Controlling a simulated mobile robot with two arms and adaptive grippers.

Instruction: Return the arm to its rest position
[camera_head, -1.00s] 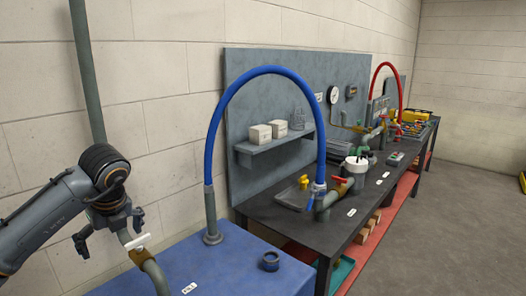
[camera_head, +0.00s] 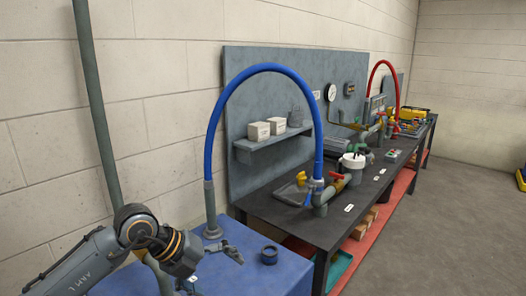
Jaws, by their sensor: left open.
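My left arm (camera_head: 85,262) comes in from the lower left. Its left gripper (camera_head: 216,269) is open and points right, over the left part of the blue table. Nothing shows between its fingers. The lower finger is partly cut off by its dark, small look against the table. My right gripper is not in view.
The blue table (camera_head: 248,240) bears a dark blue ring (camera_head: 269,255) just right of the gripper and the base of a blue hose (camera_head: 213,120). A grey-green pipe (camera_head: 95,110) rises at the left. A dark workbench (camera_head: 275,212) with fittings stands beyond. Grey floor (camera_head: 440,230) is free at right.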

